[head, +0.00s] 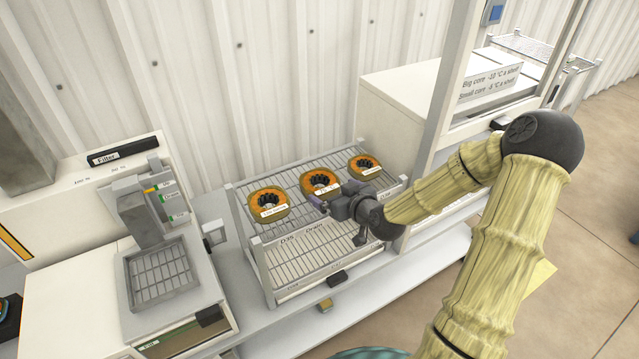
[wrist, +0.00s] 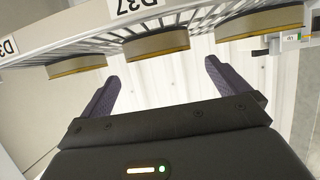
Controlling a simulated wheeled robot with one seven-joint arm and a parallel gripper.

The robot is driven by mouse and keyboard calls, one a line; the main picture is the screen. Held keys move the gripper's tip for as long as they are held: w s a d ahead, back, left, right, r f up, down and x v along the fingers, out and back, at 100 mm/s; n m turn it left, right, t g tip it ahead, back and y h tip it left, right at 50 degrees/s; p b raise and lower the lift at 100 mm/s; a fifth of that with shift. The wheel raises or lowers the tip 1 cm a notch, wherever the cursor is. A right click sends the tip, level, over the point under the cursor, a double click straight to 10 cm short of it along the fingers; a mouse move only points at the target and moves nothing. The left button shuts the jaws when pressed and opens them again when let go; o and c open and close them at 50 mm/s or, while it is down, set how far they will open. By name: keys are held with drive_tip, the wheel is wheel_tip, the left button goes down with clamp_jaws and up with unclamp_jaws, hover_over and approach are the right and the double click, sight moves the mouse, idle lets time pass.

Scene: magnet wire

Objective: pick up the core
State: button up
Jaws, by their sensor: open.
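Three ring-shaped orange cores with dark windings and white tags sit in a row on a wire rack: a left core (head: 268,204), a middle core (head: 320,183) and a right core (head: 365,167). My gripper (head: 320,203) is at the front of the rack, close to the middle core, and hides part of its near side. In the wrist view its two dark fingers (wrist: 161,72) are spread and empty. A core (wrist: 158,46) lies just beyond the gap between them, apart from both. Other cores show on either side (wrist: 77,66) (wrist: 262,23).
The rack (head: 262,268) has a front rail with labels and a lower wire level. A machine with a grated tray (head: 160,277) stands to the left. A white cabinet (head: 400,95) stands behind right. The corrugated wall is behind the rack.

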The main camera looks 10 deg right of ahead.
sight(315, 178)
drive_tip(key=x, duration=0.4)
drive_tip(key=shift+w+f+p, duration=0.1)
drive_tip(key=shift+w+p, duration=0.05)
drive_tip(key=shift+p, duration=0.15)
drive_tip(key=shift+p+x, duration=0.9)
drive_tip(key=shift+x, duration=1.65)
drive_tip(key=shift+w, duration=0.1)
drive_tip(key=shift+r, duration=0.25)
drive_tip(key=c, duration=1.3)
drive_tip(key=shift+r, duration=0.1)
wheel_tip(315, 178, up, 10)
drive_tip(key=shift+f+b, duration=0.1)
drive_tip(key=shift+b, duration=0.6)
